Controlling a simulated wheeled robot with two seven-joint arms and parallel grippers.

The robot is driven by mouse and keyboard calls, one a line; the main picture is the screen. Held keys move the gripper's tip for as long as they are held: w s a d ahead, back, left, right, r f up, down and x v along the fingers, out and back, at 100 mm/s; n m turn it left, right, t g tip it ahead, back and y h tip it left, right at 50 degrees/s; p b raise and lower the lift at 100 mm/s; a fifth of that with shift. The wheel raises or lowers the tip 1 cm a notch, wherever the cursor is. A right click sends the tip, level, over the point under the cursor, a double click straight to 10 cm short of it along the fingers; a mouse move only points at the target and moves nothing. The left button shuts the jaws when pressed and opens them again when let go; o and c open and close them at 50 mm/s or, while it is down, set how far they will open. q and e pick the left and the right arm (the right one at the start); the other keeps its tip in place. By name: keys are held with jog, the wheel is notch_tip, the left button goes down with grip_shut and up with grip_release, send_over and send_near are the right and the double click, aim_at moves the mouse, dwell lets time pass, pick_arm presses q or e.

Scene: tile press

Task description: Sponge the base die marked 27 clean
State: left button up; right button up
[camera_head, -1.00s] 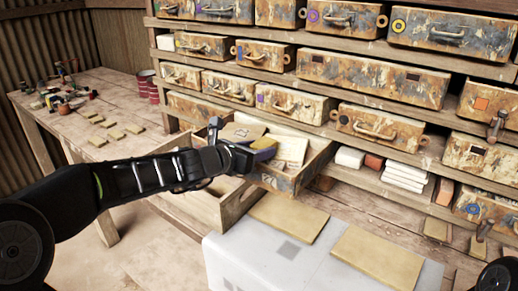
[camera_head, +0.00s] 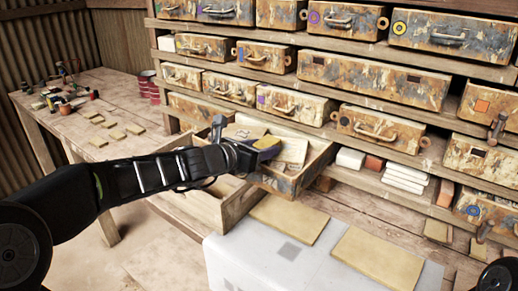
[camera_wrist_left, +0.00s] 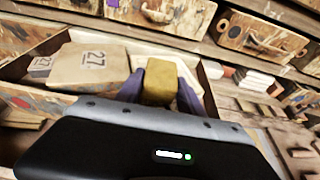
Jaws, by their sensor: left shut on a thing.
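The base die marked 27 (camera_wrist_left: 88,68) is a tan block lying in an open drawer; it also shows in the head view (camera_head: 241,132). Its top and front side both carry a 27. My left gripper (camera_head: 262,149) is shut on a yellow sponge (camera_wrist_left: 160,80), which also shows in the head view (camera_head: 267,142). The sponge is held over the drawer, just right of the die in the wrist view. I cannot tell whether it touches anything below. My right gripper is not in view.
The open drawer (camera_head: 283,184) also holds a pale flat piece (camera_head: 292,150) beside the die. Shelves of worn drawers (camera_head: 290,103) rise behind. A grey-white surface with two tan slabs (camera_head: 290,217) lies in front. A wooden table (camera_head: 112,92) with small items stands left.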

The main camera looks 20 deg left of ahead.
aim_at(286, 154)
pick_arm(q)
jog(key=shift+s+d+b, duration=0.35)
jog(key=shift+d+b, duration=0.1)
jog(key=shift+d, duration=0.35)
jog(key=shift+s+d+b, duration=0.3)
jog(key=shift+d+b, duration=0.15)
jog(key=shift+d, duration=0.35)
jog(key=shift+f+b, duration=0.6)
jog(key=shift+b, duration=0.05)
jog(key=shift+w+d, duration=0.2)
jog(key=shift+w, duration=0.3)
jog(key=shift+w+d, duration=0.2)
jog(key=shift+w, duration=0.25)
jog(key=shift+w+d, duration=0.2)
jog(key=shift+w, duration=0.3)
jog(key=shift+w+d, duration=0.15)
jog(key=shift+w, duration=0.35)
jog(key=shift+w+p, duration=0.1)
jog(key=shift+p, duration=0.2)
jog(key=shift+w+d, duration=0.4)
jog(key=shift+w, duration=0.45)
